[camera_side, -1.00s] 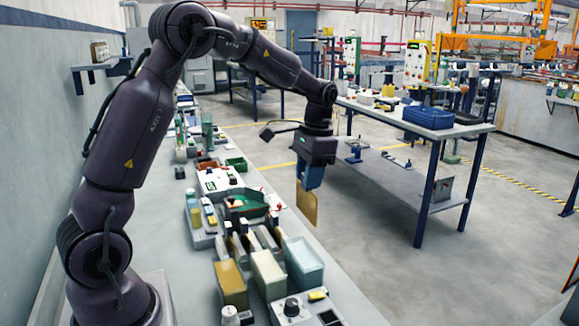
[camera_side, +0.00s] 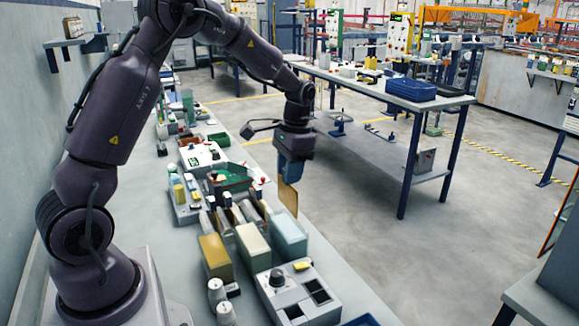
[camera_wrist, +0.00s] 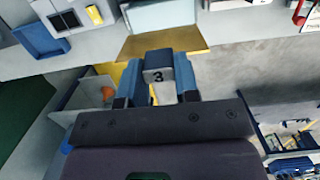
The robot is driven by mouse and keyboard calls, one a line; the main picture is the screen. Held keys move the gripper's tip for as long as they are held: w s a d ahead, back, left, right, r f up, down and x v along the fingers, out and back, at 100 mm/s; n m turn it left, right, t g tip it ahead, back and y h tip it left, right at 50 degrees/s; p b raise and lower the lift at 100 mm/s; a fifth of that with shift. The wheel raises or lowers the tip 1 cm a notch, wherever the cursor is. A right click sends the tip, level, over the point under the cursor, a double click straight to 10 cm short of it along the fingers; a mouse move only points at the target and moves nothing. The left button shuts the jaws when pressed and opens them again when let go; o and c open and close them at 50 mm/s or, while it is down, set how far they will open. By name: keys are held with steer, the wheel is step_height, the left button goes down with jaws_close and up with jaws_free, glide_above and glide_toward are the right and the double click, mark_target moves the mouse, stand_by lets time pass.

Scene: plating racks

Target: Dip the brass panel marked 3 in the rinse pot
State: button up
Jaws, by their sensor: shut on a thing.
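My gripper (camera_side: 289,172) is shut on the top of a thin brass panel (camera_side: 288,199). The panel hangs below it, in the air at the right edge of the bench, behind the pots in the side view. Three open pots stand in a row: ochre (camera_side: 216,259), cream (camera_side: 253,249) and light blue (camera_side: 289,236). The panel is apart from them. No label shows which is the rinse pot.
Slotted racks (camera_side: 238,213) stand just behind the pots. A green tray (camera_side: 232,178) and other items fill the bench behind.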

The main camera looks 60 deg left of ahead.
step_height(320, 180, down, 11)
stand_by(2.1)
steer(key=shift+f, duration=0.15)
stand_by(2.3)
steer(key=shift+r, duration=4.25)
